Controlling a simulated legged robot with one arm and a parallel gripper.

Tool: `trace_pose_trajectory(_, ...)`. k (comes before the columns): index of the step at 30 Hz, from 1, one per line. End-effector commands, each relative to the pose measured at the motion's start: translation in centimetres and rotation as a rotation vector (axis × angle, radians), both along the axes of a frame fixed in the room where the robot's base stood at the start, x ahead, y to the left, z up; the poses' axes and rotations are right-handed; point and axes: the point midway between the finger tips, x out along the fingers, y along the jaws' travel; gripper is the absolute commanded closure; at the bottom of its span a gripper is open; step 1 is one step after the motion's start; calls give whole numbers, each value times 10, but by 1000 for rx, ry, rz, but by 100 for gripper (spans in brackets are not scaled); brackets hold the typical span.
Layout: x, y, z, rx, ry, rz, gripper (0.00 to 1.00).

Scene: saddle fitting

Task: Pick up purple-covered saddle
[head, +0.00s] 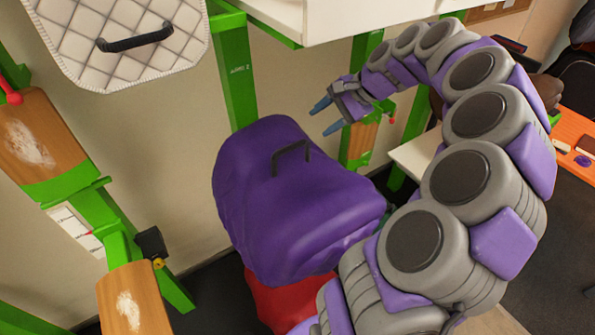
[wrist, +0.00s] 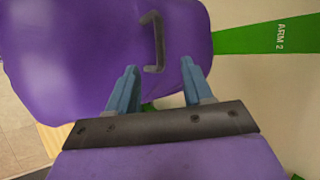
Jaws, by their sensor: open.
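The purple-covered saddle (head: 265,215) sits in the middle of the head view, with a dark handle (head: 291,157) standing up on its top. Something red (head: 285,300) shows beneath it. In the wrist view the purple cover (wrist: 80,60) fills the upper left, and its handle (wrist: 153,42) lies ahead of and between the fingertips. My gripper (head: 324,116) is open and empty, up and to the right of the handle in the head view. In the wrist view my gripper (wrist: 160,75) has its two blue fingers spread apart. The handle is not between the fingers' inner faces.
A white quilted pad (head: 125,45) with a black handle hangs at the upper left. Green posts (head: 232,70) with wooden blocks (head: 35,145) stand behind and to the left. A white surface (head: 345,15) is above, and an orange table (head: 575,130) is at the right.

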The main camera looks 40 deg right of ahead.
Motion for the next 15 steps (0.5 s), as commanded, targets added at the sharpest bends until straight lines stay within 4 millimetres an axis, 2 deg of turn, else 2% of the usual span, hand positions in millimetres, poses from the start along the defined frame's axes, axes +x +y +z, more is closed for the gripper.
trace_pose_trajectory(1,-2,-10,8,11,-1,-34,49)
trace_pose_trajectory(5,-3,-22,7,27,-1,-82,49)
trace_pose_trajectory(15,28,-15,-41,39,0,-84,49)
